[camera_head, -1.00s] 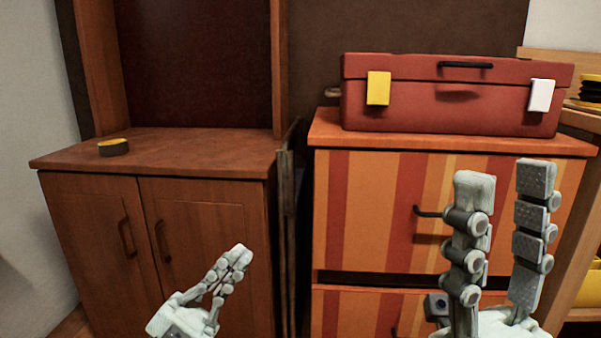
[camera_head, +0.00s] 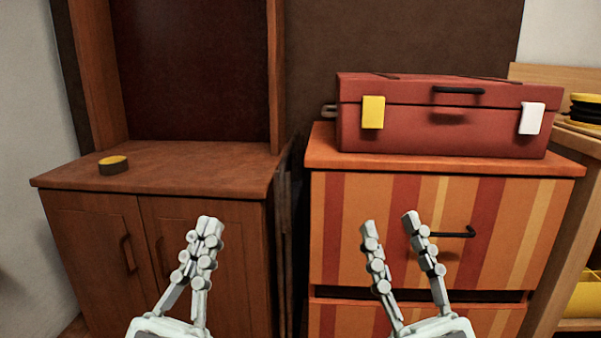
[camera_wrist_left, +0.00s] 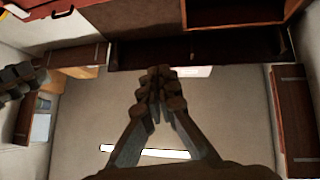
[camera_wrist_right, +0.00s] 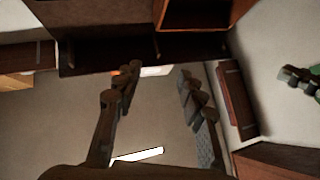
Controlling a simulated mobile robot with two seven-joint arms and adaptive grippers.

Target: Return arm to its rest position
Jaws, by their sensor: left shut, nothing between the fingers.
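My left gripper (camera_head: 207,220) is in the lower left-middle of the head view, in front of the brown cabinet, pointing up. Its fingers are together with nothing between them; they also meet in the left wrist view (camera_wrist_left: 160,72). My right gripper (camera_head: 389,222) is to its right, in front of the striped drawer unit. Its fingers are apart with nothing between them; the gap also shows in the right wrist view (camera_wrist_right: 157,75). Neither gripper appears to hold anything.
A brown cabinet (camera_head: 90,235) carries a small black and yellow round object (camera_head: 113,166). A striped drawer unit (camera_head: 335,225) carries a closed red toolbox (camera_head: 440,135). A wooden shelf (camera_head: 575,145) with black and yellow items stands at the right edge.

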